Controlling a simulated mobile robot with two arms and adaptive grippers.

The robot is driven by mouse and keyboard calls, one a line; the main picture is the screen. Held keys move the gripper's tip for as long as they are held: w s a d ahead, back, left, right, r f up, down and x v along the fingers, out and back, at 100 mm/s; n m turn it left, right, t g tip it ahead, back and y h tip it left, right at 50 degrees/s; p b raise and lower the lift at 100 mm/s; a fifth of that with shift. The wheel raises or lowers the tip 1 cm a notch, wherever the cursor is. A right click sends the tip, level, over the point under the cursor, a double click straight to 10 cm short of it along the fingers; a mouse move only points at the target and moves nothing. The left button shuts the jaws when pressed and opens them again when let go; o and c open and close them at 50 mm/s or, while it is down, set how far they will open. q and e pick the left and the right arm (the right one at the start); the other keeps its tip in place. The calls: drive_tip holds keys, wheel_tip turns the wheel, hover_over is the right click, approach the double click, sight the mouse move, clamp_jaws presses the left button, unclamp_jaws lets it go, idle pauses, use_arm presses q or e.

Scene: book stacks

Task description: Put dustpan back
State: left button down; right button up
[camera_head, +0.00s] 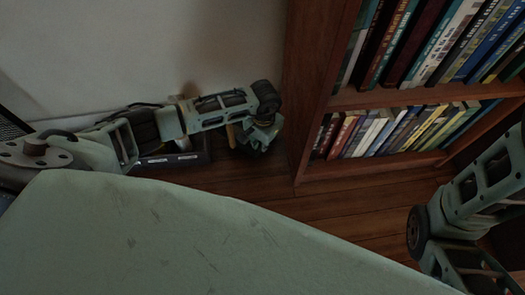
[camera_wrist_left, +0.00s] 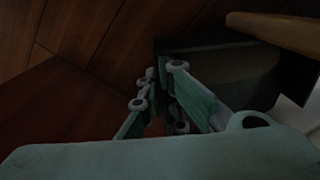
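My left gripper (camera_head: 262,134) is low by the wall, beside the bookcase's left side. In the left wrist view its green fingers (camera_wrist_left: 162,82) point at a dark flat piece (camera_wrist_left: 200,45), which may be the dustpan. A light wooden bar (camera_wrist_left: 280,30), possibly a handle, lies to the right of the fingers. A small yellowish strip (camera_head: 230,136) shows beside the gripper in the head view. The dim light and the fingers hide whether anything is gripped. Links of my right arm show at the right edge; its gripper is not visible.
A wooden bookcase (camera_head: 304,110) full of books stands close on the right of my left gripper. A dark box-like object (camera_head: 180,160) lies on the floor under my left arm. Bare wooden floor (camera_head: 325,205) lies in front of the bookcase.

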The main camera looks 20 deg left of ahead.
use_arm(q)
drive_tip(key=shift+f+b, duration=1.15)
drive_tip(key=shift+f, duration=0.45)
drive_tip(key=shift+f, duration=0.1)
drive_tip(key=shift+f, duration=0.15)
drive_tip(key=c, duration=2)
unclamp_jaws()
